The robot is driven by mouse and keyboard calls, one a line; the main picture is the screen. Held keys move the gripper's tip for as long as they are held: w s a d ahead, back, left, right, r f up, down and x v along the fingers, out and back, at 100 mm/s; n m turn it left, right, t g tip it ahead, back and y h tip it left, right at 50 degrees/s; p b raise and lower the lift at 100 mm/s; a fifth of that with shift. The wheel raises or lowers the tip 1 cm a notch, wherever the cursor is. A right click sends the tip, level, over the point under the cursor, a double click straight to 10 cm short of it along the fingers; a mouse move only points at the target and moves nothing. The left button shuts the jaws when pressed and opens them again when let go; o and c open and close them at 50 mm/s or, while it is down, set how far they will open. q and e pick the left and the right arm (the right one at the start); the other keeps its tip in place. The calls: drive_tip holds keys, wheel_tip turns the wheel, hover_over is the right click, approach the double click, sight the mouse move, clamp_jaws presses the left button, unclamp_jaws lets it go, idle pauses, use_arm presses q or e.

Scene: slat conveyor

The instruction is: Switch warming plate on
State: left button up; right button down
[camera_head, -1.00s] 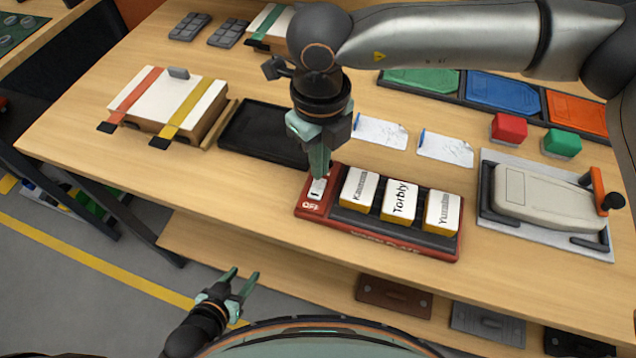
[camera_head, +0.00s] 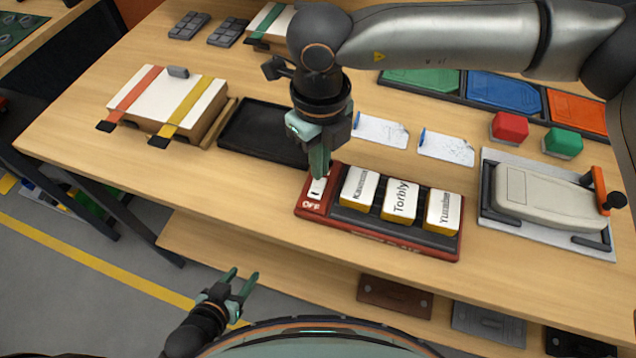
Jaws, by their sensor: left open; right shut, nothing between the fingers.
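The warming plate (camera_head: 450,251) is a red base with a dark ribbed top, near the front of the table. Its white rocker switch (camera_head: 317,188) is at the left end, above lettering that seems to read OFF. Three white and yellow blocks (camera_head: 400,199) with printed names stand on the ribbed top. My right gripper (camera_head: 319,176) is shut and empty, pointing down with its fingertips at the far edge of the switch. I cannot tell whether they touch it. My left gripper (camera_head: 243,280) is open and empty, low in front of the table.
A black tray (camera_head: 262,133) and a strapped white box (camera_head: 167,104) lie to the left. Paper cards (camera_head: 446,147) lie behind the plate. Red (camera_head: 509,127) and green (camera_head: 563,144) blocks and a clamped grey device (camera_head: 548,194) are at the right. The front table strip is clear.

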drive_tip(key=shift+f+b, duration=0.95)
idle(0.3)
drive_tip(key=shift+r, duration=0.1)
drive_tip(key=shift+r+p, duration=1.55)
drive_tip(key=shift+r, duration=1.9)
